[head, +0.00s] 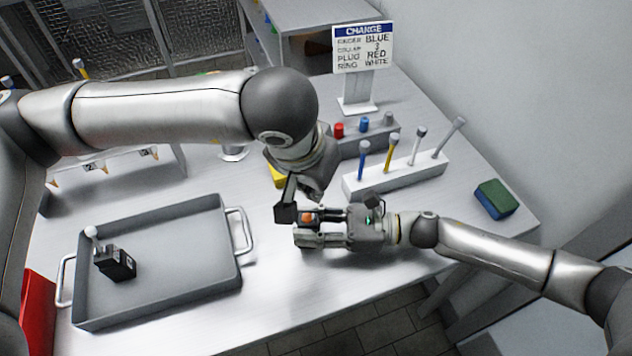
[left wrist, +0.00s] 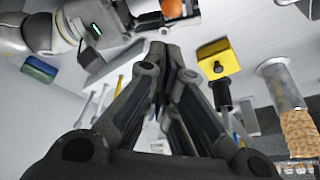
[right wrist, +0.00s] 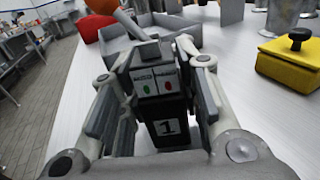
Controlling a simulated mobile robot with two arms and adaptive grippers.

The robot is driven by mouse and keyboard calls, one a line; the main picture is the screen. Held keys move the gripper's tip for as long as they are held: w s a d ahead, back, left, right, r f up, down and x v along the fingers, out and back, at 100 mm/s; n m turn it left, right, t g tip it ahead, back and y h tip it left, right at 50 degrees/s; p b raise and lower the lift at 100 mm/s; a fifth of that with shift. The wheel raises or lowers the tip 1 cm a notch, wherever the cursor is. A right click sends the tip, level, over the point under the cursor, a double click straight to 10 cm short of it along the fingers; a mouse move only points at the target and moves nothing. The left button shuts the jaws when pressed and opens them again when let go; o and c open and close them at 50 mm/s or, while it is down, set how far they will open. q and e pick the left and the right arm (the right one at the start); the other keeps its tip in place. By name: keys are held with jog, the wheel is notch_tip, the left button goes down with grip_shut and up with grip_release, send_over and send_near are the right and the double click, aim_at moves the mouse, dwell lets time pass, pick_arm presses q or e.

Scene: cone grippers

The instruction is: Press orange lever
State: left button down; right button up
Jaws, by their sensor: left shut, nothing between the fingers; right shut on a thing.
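A small black box marked "1" (right wrist: 165,105) is between the fingers of my right gripper (head: 306,229), with red and green marks on its top part. My left gripper (head: 287,211) is shut and empty, close beside the knob. In the left wrist view its closed fingertips (left wrist: 160,50) point toward the box. Whether they touch the lever cannot be told.
A grey tray (head: 210,275) at the left holds another black box with a white-knobbed lever (head: 115,262). A yellow block (left wrist: 217,62), a white rack of rods (head: 400,177), a sign (head: 363,50) and a green-blue sponge (head: 495,199) stand around. My arms are close together.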

pick_arm(q)
jog(key=s+r, duration=0.5)
jog(key=r, duration=0.3)
jog(key=shift+s+a, duration=0.15)
jog(key=shift+f, duration=0.1)
pick_arm(e)
jog(key=o, duration=1.2)
jog(key=shift+d, duration=0.15)
